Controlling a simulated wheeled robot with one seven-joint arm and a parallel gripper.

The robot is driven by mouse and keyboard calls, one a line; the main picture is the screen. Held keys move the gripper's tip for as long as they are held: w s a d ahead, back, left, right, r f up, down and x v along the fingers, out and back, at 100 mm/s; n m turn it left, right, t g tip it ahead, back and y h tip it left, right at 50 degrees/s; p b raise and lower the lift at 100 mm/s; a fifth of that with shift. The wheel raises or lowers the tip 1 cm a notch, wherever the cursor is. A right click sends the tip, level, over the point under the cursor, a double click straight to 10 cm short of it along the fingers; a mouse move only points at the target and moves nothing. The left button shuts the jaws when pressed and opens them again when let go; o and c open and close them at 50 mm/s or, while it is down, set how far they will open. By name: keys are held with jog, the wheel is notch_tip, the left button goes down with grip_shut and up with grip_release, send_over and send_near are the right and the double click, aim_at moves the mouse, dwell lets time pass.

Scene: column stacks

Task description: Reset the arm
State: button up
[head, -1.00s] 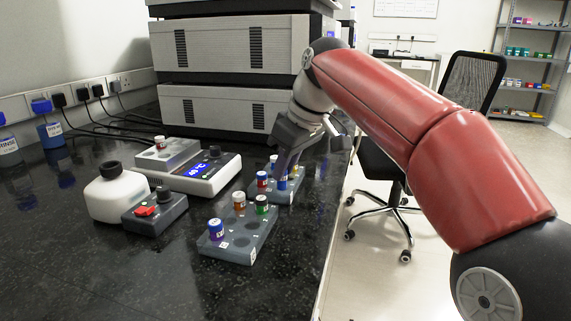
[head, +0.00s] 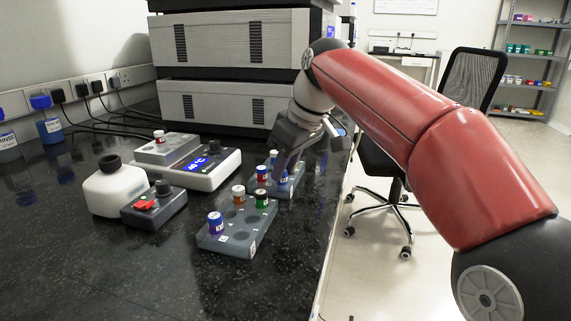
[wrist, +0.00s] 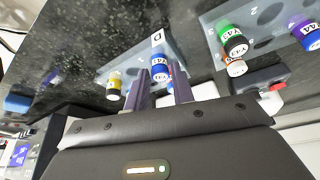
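My gripper (head: 282,178) points down over the far rack (head: 266,190) on the black bench. In the wrist view its two fingers (wrist: 161,88) stand apart, with a blue-capped vial (wrist: 159,68) showing in the gap. The vial appears to lie beyond the fingertips, and I see no grip on it.
A nearer rack (head: 228,246) holds blue-, orange- and green-marked vials. A white heater (head: 215,172), a white bottle (head: 116,190) and a grey box with a red part (head: 155,208) stand to the left. Stacked instruments (head: 215,105) rise behind. The front bench is clear.

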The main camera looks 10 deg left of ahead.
jog(key=o, duration=0.7)
jog(key=shift+r+p, duration=3.05)
jog(key=shift+p, duration=0.05)
jog(key=s+d+f+m+t+h, duration=0.1)
jog(key=s+d+f+m, duration=0.3)
jog(key=s+d+f, duration=0.2)
jog(key=s+d+f+m+t+h, duration=0.1)
jog(key=s+d+f+m, duration=0.3)
jog(key=s+d, duration=0.5)
jog(key=s+d+f+m+t+h, duration=0.1)
jog(key=s+d+f+m, duration=0.3)
jog(key=s+d+f, duration=0.4)
jog(key=shift+s+d+m+t+h, duration=0.15)
jog(key=shift+d+m+t+h, duration=0.15)
jog(key=shift+d+h, duration=0.2)
